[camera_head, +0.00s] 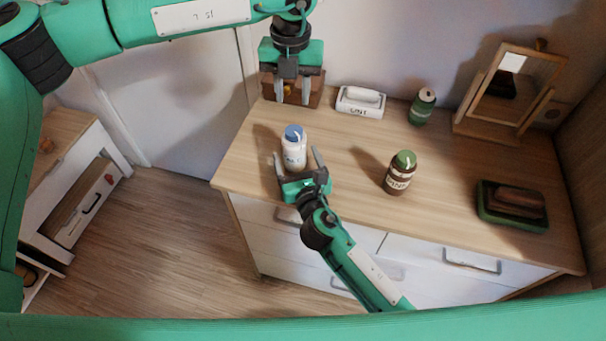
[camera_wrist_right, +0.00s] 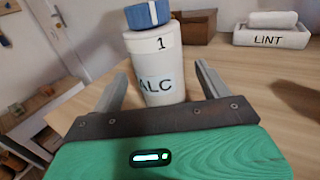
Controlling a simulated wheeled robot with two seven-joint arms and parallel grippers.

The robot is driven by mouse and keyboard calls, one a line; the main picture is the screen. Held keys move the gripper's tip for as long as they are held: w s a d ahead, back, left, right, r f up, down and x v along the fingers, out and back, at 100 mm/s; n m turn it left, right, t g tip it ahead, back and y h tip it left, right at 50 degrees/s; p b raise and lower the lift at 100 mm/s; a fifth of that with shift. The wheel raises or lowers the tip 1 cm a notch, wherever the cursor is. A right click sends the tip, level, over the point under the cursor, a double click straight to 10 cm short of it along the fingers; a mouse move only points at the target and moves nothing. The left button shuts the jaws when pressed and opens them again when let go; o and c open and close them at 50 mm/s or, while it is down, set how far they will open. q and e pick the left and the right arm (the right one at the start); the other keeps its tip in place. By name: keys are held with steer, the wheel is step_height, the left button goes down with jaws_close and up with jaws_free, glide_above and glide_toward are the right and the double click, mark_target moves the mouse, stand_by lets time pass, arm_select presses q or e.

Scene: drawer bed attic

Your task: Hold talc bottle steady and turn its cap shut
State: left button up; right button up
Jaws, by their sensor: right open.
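The talc bottle (camera_head: 294,155) stands upright on the dresser top near its left end, white with a blue cap (camera_head: 293,132). In the right wrist view the bottle (camera_wrist_right: 160,75) shows "ALC" and a "1", with the blue cap (camera_wrist_right: 148,14) on top. My right gripper (camera_head: 298,160) is open, its fingers on either side of the lower bottle, with gaps visible in the right wrist view (camera_wrist_right: 160,85). My left gripper (camera_head: 293,96) points down behind the bottle, above or in front of a brown box; its fingers are apart and nothing shows between them but the box.
A brown wooden box (camera_head: 314,98) stands at the back left, with a white LINT box (camera_head: 360,103) beside it. A green can (camera_head: 422,107), a brown bottle with green cap (camera_head: 400,174), a mirror (camera_head: 509,92) and a green tray (camera_head: 485,212) stand to the right.

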steer(key=shift+x, duration=1.1)
